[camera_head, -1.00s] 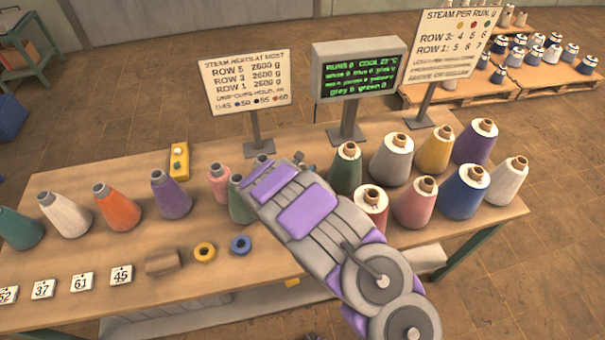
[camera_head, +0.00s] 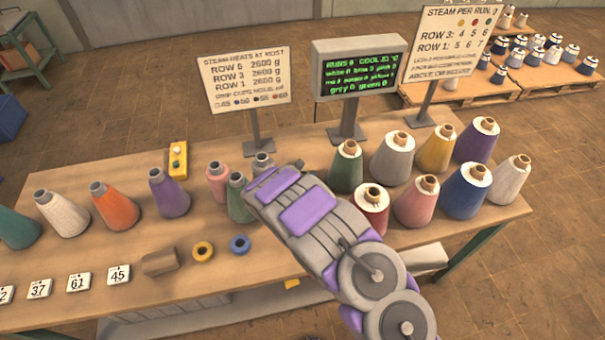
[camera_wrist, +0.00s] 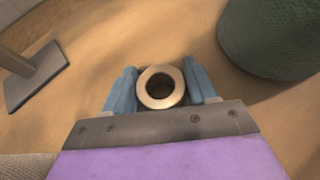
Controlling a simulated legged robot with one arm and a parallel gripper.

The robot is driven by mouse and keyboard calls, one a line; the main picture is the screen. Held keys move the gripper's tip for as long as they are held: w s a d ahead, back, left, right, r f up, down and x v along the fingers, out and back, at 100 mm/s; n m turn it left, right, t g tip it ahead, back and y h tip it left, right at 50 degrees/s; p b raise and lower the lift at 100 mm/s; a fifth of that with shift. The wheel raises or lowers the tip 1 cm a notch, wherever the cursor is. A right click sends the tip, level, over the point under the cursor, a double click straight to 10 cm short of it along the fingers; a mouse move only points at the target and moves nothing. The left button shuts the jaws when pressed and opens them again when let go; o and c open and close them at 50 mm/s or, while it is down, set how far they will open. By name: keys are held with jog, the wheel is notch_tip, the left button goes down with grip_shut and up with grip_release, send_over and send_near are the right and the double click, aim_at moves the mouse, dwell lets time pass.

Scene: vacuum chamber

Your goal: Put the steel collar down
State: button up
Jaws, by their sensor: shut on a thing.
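My gripper (camera_wrist: 162,84) shows in the wrist view with its two blue fingers on either side of a pale, round, hollow piece, apparently the steel collar (camera_wrist: 160,101). It is shut on this piece. The collar's open end faces the camera, with brown table behind it. I cannot tell whether its underside touches the table.
A dark green cone (camera_wrist: 272,38) stands close right of my gripper; it also shows in the head view (camera_head: 346,168). A sign base (camera_wrist: 35,75) is at left. Yellow (camera_head: 203,251) and blue (camera_head: 240,245) rings lie in front.

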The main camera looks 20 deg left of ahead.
jog(key=shift+f, duration=0.15)
jog(key=o, duration=1.2)
jog(key=shift+s+f, duration=0.1)
jog(key=shift+f, duration=0.1)
jog(key=shift+d, duration=0.1)
jog(key=shift+d+r+p, duration=0.1)
jog(key=shift+r+p, duration=0.35)
jog(key=shift+r, duration=0.25)
jog(key=v, duration=0.3)
jog(key=p+v, duration=0.1)
jog(key=v, duration=0.6)
jog(key=shift+s+a+r+p, duration=0.2)
jog(key=shift+a+r+p, duration=0.1)
jog(key=shift+r+p, duration=0.1)
jog(key=shift+s+d+r, duration=0.1)
jog(key=shift+s+r, duration=0.1)
jog(key=shift+s, duration=0.35)
